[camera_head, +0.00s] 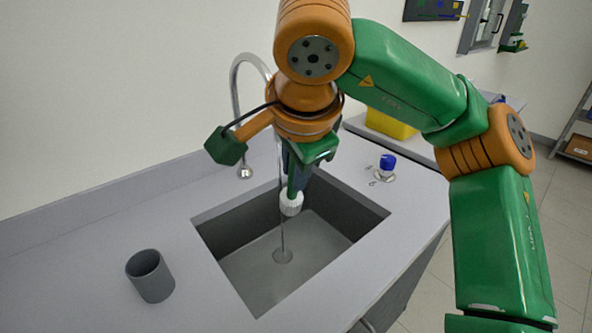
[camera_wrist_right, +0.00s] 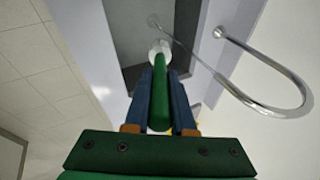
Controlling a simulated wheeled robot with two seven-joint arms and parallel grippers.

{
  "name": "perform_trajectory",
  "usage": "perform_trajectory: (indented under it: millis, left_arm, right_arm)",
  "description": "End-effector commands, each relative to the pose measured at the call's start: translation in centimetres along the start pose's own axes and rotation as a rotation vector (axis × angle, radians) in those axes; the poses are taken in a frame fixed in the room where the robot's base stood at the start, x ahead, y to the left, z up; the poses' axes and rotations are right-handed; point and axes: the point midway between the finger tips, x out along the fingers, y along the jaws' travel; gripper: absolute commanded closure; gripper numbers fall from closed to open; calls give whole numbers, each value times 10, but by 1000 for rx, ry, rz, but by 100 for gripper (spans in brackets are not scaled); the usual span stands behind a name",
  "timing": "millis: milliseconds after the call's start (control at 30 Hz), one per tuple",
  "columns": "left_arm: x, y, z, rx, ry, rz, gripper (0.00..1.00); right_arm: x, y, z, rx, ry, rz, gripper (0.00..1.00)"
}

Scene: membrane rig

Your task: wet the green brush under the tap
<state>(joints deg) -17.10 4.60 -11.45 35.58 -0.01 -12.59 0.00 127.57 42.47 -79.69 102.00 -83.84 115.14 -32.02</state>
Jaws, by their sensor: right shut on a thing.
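My right gripper (camera_head: 300,172) points down over the sink and is shut on the green brush (camera_wrist_right: 160,95). The brush's white head (camera_head: 291,204) hangs down inside the sink opening. A thin stream of water (camera_head: 282,232) falls to the drain (camera_head: 283,256). The stream passes just left of the brush head in the head view and right of it in the wrist view; I cannot tell if they touch. My left gripper is out of view.
The grey sink (camera_head: 240,228) is set into a grey counter (camera_head: 90,240). A grey cup (camera_head: 150,276) stands left of the sink. A blue-topped knob (camera_head: 388,162) sits on the counter at right. A yellow bin (camera_head: 391,124) is behind my arm.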

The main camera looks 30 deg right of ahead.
Motion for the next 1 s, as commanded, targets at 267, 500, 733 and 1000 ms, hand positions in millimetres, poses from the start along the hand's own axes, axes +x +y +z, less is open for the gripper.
perform_trajectory:
  millis: [267, 500, 733, 1000]
  left_arm:
    - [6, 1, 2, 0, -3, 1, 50]
    - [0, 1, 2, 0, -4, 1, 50]
    - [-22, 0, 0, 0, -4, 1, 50]
    - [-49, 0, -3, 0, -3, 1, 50]
  right_arm:
    - [25, -25, -11, 5, -2, 4, 100]
    - [44, -50, -22, 5, 1, 6, 100]
    - [60, -75, -33, 5, 2, 6, 100]
    - [81, -95, -41, 3, 1, 5, 100]
